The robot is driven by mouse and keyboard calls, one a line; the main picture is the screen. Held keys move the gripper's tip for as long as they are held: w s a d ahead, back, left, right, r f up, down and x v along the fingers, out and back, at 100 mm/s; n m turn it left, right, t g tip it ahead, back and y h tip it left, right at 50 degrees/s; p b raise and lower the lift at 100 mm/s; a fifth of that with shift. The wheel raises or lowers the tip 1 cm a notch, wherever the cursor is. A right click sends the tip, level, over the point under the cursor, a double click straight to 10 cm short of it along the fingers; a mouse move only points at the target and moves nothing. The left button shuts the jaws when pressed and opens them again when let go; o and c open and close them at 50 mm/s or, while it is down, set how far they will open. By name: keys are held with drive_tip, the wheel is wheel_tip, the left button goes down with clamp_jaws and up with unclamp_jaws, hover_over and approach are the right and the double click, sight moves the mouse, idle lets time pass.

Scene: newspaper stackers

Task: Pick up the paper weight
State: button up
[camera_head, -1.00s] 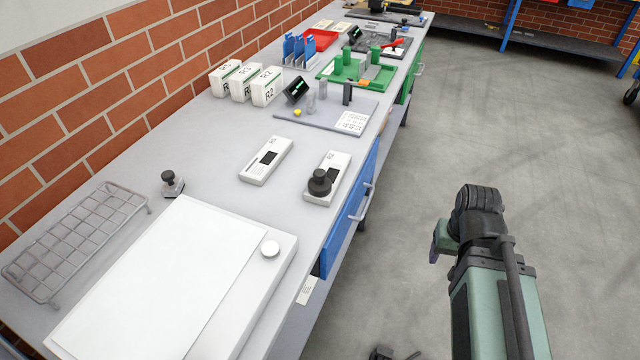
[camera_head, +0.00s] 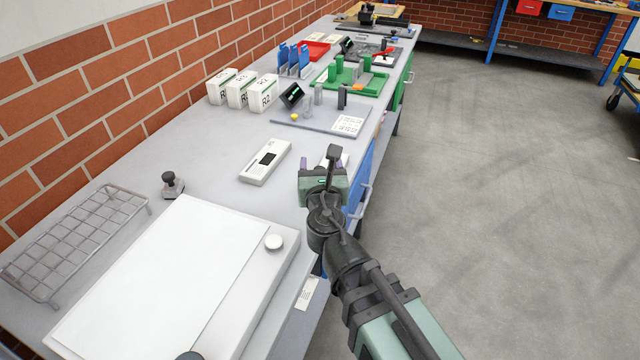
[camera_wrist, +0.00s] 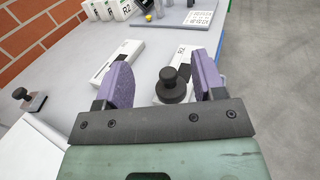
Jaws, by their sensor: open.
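A black round weight with a knob (camera_wrist: 172,85) shows in the wrist view, lying on a white box (camera_wrist: 186,55) marked R2. My gripper (camera_wrist: 164,74) is open, with its two purple finger pads on either side of the weight in that view; I cannot tell how far ahead the weight is. In the head view my gripper (camera_head: 322,166) is over the bench's right edge and hides the weight and most of its box. A second dark knob on a grey block (camera_head: 172,185) stands on the bench to the left; it also shows in the wrist view (camera_wrist: 30,98).
Another white box (camera_head: 265,162) lies left of my gripper. A large white board (camera_head: 165,275) and a wire rack (camera_head: 75,240) fill the near bench. Upright R-marked boxes (camera_head: 240,90), a grey plate (camera_head: 320,117) and green fixtures (camera_head: 352,80) stand farther back.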

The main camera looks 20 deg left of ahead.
wheel_tip(320, 180, down, 8)
drive_tip(key=b, duration=0.6)
drive_tip(key=shift+b, duration=0.4)
drive_tip(key=shift+w+r, duration=0.15)
drive_tip(key=shift+r, duration=0.1)
drive_tip(key=x, duration=0.7)
drive_tip(key=shift+w+a, duration=0.1)
drive_tip(key=shift+w, duration=0.1)
drive_tip(key=shift+s, duration=0.1)
clamp_jaws()
drive_tip(key=shift+r+p, duration=0.1)
drive_tip(key=shift+p, duration=0.25)
